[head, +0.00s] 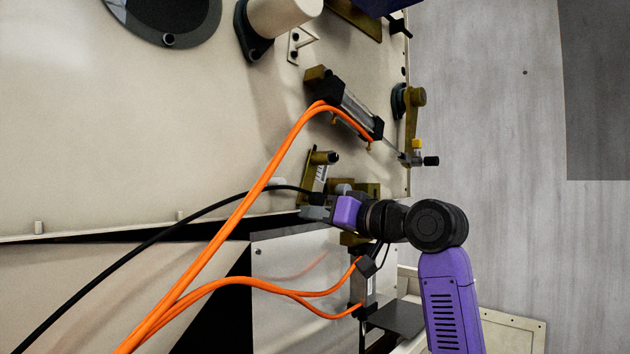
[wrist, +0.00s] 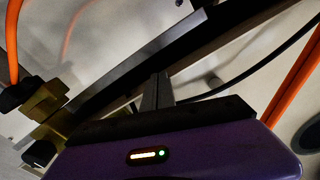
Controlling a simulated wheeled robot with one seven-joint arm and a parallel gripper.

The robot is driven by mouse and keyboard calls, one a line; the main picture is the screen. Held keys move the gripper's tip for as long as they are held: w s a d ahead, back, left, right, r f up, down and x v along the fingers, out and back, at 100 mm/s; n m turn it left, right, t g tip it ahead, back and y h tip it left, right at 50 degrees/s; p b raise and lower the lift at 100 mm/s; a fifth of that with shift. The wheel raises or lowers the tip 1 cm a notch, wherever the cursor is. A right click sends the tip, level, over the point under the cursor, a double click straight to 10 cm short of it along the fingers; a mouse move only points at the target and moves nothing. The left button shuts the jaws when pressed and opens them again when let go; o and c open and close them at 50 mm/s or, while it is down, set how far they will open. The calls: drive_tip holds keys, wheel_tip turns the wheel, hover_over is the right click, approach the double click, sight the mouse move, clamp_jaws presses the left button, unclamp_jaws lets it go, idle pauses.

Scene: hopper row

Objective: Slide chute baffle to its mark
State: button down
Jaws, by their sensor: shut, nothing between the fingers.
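My gripper (head: 312,206) is at the lower edge of the big cream panel in the head view. In the wrist view its two grey fingers (wrist: 158,92) are shut together with nothing between them. In the wrist view a long grey bar (wrist: 140,62) runs diagonally beyond the fingers. I cannot tell whether the fingers touch it.
Orange hoses (head: 240,205) and a black cable (head: 150,238) cross near my arm. A cylinder (head: 352,108) is mounted on the cream panel (head: 120,130). Brass blocks (wrist: 45,102) stand left of my fingers. The grey floor (head: 490,100) at right is clear.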

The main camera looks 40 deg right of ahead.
drive_tip(key=shift+d+r+p, duration=0.2)
drive_tip(key=shift+r+p, duration=0.2)
drive_tip(key=shift+r, duration=0.25)
drive_tip(key=shift+f, duration=0.15)
drive_tip(key=s+f, duration=0.1)
drive_tip(key=s, duration=0.7)
drive_tip(key=shift+d+f+b, duration=0.2)
drive_tip(key=shift+d+b, duration=0.25)
idle(0.5)
idle(0.4)
